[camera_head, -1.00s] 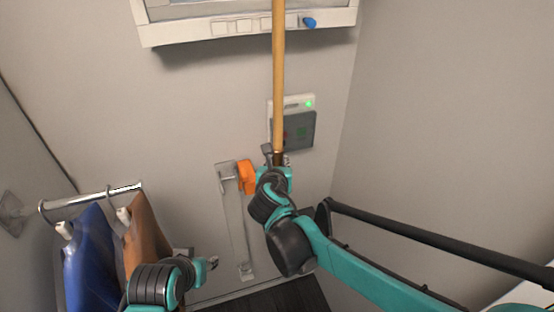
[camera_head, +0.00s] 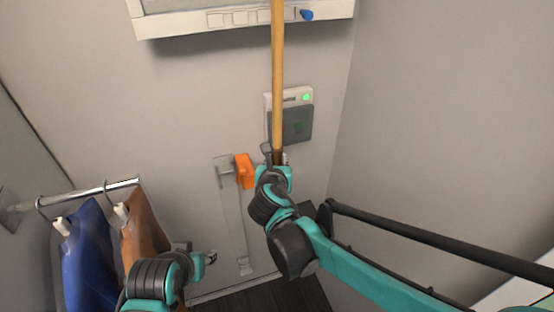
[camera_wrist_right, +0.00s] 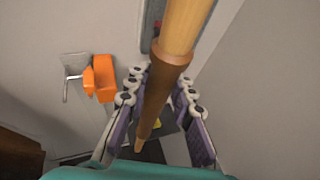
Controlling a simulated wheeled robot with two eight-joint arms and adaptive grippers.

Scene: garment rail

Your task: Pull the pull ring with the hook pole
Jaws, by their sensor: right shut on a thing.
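The hook pole (camera_head: 278,80) is a long tan wooden rod with a dark brown grip end. It stands nearly upright in the head view and runs out past the top edge, so its upper tip is hidden. My right gripper (camera_head: 275,160) is shut on the grip end; in the right wrist view the pole (camera_wrist_right: 186,25) passes between the fingers (camera_wrist_right: 160,105). My left gripper (camera_head: 210,258) is low at the left, near the hanging garments; its fingers are too small to judge. I cannot make out the pull ring in any view.
An orange piece (camera_head: 244,170) sits on a wall bracket left of my right gripper. A grey panel with a green light (camera_head: 306,97) is behind the pole. A white shelf (camera_head: 180,27) is above. Blue (camera_head: 88,255) and brown (camera_head: 143,225) garments hang from a rail (camera_head: 75,197).

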